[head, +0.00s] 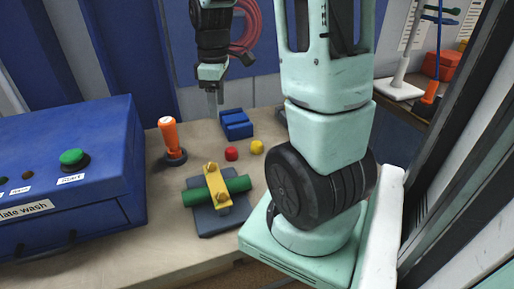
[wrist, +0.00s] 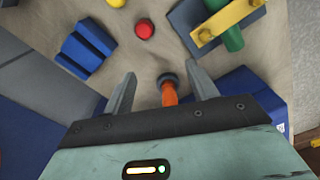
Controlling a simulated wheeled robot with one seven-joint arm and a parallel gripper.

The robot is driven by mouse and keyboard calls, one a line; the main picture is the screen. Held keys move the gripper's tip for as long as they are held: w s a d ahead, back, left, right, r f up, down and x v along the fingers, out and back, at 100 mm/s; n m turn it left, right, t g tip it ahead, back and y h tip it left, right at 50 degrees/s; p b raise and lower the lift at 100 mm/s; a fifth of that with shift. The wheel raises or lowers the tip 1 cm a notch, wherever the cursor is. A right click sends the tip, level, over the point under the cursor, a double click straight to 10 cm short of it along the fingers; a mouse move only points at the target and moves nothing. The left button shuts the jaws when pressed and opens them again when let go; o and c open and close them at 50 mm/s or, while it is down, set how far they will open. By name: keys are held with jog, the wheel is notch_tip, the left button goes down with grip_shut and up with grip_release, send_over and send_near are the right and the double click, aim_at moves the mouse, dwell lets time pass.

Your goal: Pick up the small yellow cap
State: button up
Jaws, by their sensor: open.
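The small yellow cap (head: 257,147) stands on the table in the head view, just right of a small red cap (head: 231,153). In the wrist view the yellow cap (wrist: 116,2) is cut off by the top edge, with the red cap (wrist: 145,28) below and right of it. My gripper (head: 214,108) hangs above the table, left of the caps in the head view. In the wrist view its two fingers (wrist: 160,88) are spread apart, with nothing held between them. The orange-handled lever lies beneath the fingers in that view.
The orange-handled lever (head: 169,137) stands beside the blue control box (head: 70,165). A blue block (head: 236,124) lies behind the caps. A yellow clamp (head: 217,187) over a green cylinder (head: 237,184) is in front of them. Bare table (head: 165,215) shows at front left.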

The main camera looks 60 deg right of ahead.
send_over(255, 143)
jog(key=shift+m, duration=0.3)
jog(key=f, duration=0.4)
jog(key=f+p, duration=0.1)
jog(key=f, duration=0.7)
jog(key=shift+w+d, duration=0.1)
jog(key=shift+d, duration=0.15)
jog(key=shift+a+f+p, duration=0.2)
jog(key=shift+f+p, duration=0.75)
jog(key=shift+f, duration=1.85)
jog(key=c, duration=1)
jog(key=shift+c, duration=0.2)
